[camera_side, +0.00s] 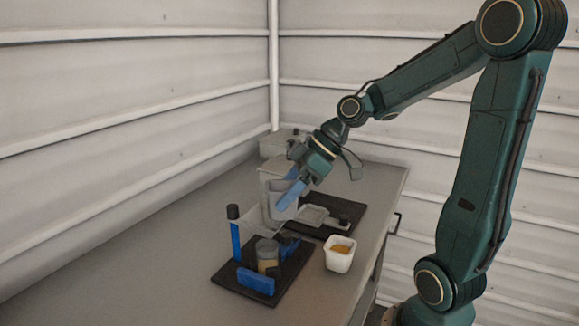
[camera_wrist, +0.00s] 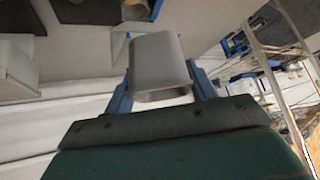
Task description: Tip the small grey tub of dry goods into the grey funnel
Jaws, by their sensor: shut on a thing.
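My gripper (camera_side: 288,196) is shut on the small grey tub (camera_side: 275,188), with its blue fingers on either side of the tub. The tub also shows in the wrist view (camera_wrist: 160,68), where it looks tilted between the fingers. Its contents cannot be seen. The grey funnel (camera_side: 254,222) is beside the blue post on the front black mat, above a clear jar (camera_side: 267,252) with tan stuff in its lower part. The tub is above the funnel and slightly right of it in the side view. I cannot tell whether they touch.
A white tub (camera_side: 340,256) with orange contents stands right of the front mat (camera_side: 222,281). A shallow grey tray (camera_side: 312,215) is on the rear black mat. A pale container (camera_side: 270,170) stands behind my gripper. The bench's left side is clear.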

